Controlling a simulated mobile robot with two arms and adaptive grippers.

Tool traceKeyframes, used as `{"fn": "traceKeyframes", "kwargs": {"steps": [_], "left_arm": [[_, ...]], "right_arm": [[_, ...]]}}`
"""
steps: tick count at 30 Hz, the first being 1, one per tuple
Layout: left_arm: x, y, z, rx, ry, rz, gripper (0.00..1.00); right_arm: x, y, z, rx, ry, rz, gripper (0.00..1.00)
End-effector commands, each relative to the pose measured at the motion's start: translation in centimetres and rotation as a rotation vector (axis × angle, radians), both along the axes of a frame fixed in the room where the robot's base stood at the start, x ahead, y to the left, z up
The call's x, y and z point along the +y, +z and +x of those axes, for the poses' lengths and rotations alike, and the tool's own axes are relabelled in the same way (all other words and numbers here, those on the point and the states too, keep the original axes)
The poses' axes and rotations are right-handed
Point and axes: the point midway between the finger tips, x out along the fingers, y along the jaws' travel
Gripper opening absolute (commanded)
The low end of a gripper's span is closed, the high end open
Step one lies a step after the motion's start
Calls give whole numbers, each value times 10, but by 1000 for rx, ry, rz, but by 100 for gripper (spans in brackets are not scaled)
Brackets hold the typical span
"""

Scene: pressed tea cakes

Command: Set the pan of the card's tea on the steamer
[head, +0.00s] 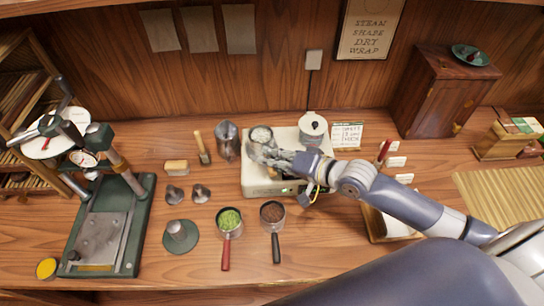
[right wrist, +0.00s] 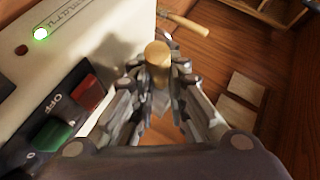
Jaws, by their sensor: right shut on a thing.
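The steamer (head: 258,186) is a cream box with switches, at the middle of the counter. My right gripper (head: 266,151) is over it, shut on the tan handle (right wrist: 158,58) of a small pan (head: 261,134) with pale contents. That pan is at the steamer's left top; I cannot tell whether it rests there. A pan of green tea (head: 229,219) with a red handle and a pan of dark brown tea (head: 272,213) with a black handle stand in front. The card (head: 347,135) stands behind right, its writing too small to read. My left gripper is not in view.
A lidded grey pot (head: 313,128) sits at the steamer's right back. A metal pitcher (head: 227,140) and a brush (head: 201,146) stand left of it. A green press (head: 132,225) is at far left. Small cards and a tray (head: 375,225) lie right, under my arm.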

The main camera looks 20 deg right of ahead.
Motion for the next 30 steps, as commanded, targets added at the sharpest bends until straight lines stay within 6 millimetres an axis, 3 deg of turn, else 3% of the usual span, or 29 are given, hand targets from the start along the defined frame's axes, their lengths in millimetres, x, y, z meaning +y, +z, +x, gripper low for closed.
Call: {"fn": "traceKeyframes", "kwargs": {"steps": [12,13,15,16,30], "left_arm": [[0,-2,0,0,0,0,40],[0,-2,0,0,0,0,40],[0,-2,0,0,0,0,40],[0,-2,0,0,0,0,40],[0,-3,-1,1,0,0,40]], "right_arm": [[0,-4,1,-3,0,2,0],[0,-4,0,-2,-1,1,19],[0,-4,0,-2,-1,1,35],[0,-4,0,-2,0,1,38],[-6,-4,-8,4,-2,-3,38]]}}
